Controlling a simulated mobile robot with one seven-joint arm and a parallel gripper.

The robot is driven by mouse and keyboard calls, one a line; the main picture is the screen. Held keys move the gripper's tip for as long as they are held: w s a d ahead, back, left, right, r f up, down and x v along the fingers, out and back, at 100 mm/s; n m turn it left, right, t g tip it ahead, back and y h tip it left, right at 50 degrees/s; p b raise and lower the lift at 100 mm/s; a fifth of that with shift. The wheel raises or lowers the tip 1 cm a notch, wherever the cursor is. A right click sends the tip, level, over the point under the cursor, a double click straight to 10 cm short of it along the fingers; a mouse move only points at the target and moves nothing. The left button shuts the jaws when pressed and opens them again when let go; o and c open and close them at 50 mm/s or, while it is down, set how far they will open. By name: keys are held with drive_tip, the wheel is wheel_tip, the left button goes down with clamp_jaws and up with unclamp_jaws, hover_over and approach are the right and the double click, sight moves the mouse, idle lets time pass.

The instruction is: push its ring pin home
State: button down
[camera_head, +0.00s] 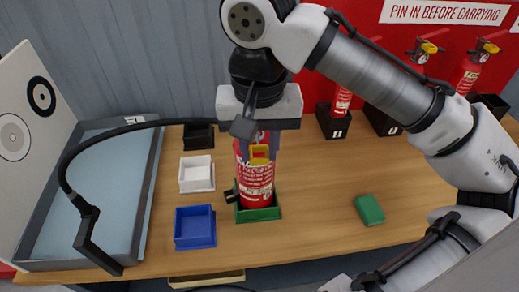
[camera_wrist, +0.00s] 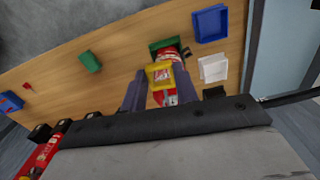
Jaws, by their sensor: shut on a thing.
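A red extinguisher (camera_head: 254,183) stands upright in a green square holder (camera_head: 269,214) on the wooden bench. The wrist view also shows its red body (camera_wrist: 166,54) and the green holder (camera_wrist: 157,44). My gripper (camera_head: 259,146) is over the extinguisher's top, pointing down. In the wrist view its two fingers flank a yellow square piece (camera_wrist: 152,78), which looks like the ring pin's pull. The gripper appears shut on it. The yellow piece also shows in the head view (camera_head: 259,161). The pin's shaft and its hole are hidden, so I cannot tell how deep it sits.
A black hose (camera_head: 110,138) arches left to a nozzle by a grey-blue tray (camera_head: 155,165). Blue (camera_head: 195,243), white (camera_head: 196,187) and black (camera_head: 198,146) boxes stand left of the extinguisher. A green block (camera_head: 369,209) lies right. Other extinguishers (camera_head: 466,76) stand behind. The bench's front right is mostly clear.

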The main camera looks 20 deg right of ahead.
drive_tip(key=shift+w+d, duration=0.25)
drive_tip(key=shift+w, duration=0.4)
drive_tip(key=shift+w+d, duration=0.2)
drive_tip(key=shift+w, duration=0.45)
drive_tip(key=shift+w+d+p, duration=0.15)
drive_tip(key=shift+w+d, duration=0.15)
drive_tip(key=shift+w, duration=0.5)
drive_tip(key=shift+w+d+p, duration=0.15)
drive_tip(key=shift+w+d, duration=0.15)
drive_tip(key=shift+w, duration=0.45)
drive_tip(key=shift+w+d+p, duration=0.15)
drive_tip(key=shift+w+d, duration=0.15)
drive_tip(key=shift+w, duration=0.5)
drive_tip(key=shift+w, duration=0.1)
drive_tip(key=shift+p, duration=0.5)
drive_tip(key=c, duration=1)
unclamp_jaws()
wheel_tip(320, 180, up, 14)
drive_tip(key=p, duration=0.4)
drive_tip(key=shift+f+p, duration=0.15)
drive_tip(key=shift+p, duration=0.2)
